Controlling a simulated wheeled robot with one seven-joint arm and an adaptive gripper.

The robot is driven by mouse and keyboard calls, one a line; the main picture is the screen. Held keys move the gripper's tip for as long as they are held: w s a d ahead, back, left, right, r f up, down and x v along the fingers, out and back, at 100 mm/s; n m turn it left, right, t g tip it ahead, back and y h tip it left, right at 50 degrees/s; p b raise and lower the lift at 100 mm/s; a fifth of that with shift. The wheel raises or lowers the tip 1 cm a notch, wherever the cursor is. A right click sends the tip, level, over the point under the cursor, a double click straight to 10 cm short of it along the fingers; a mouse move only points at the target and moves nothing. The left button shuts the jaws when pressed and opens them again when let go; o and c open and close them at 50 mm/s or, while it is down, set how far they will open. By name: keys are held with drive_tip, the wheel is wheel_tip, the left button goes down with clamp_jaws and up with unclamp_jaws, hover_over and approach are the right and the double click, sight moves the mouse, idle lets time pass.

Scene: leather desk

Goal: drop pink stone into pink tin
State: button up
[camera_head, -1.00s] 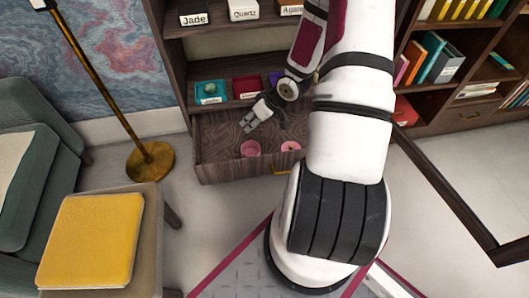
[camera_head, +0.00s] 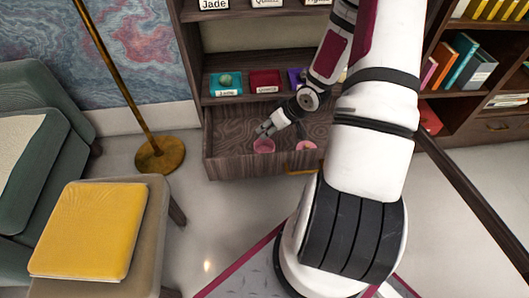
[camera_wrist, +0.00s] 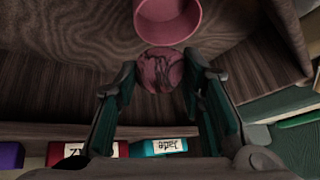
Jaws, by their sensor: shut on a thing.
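My gripper (camera_head: 264,131) is over the open wooden drawer, beside the pink tin (camera_head: 264,146) and on its far side. In the wrist view my gripper (camera_wrist: 160,88) is shut on the pink stone (camera_wrist: 160,70), a round, dark-veined piece between the fingertips. The pink tin (camera_wrist: 167,20) shows just beyond the stone, partly cut off by the top edge, with the part in view empty. I cannot tell how high the stone is above the drawer floor. The stone is hidden in the head view.
On the shelf above are a teal tray (camera_head: 226,90) with a green stone, a red tray (camera_head: 265,87) and a purple tray (camera_head: 294,80). A brass lamp (camera_head: 160,155) stands left.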

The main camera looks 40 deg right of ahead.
drive_tip(key=o, duration=1.3)
drive_tip(key=shift+r, duration=0.1)
drive_tip(key=v, duration=1.2)
drive_tip(key=shift+d, duration=0.1)
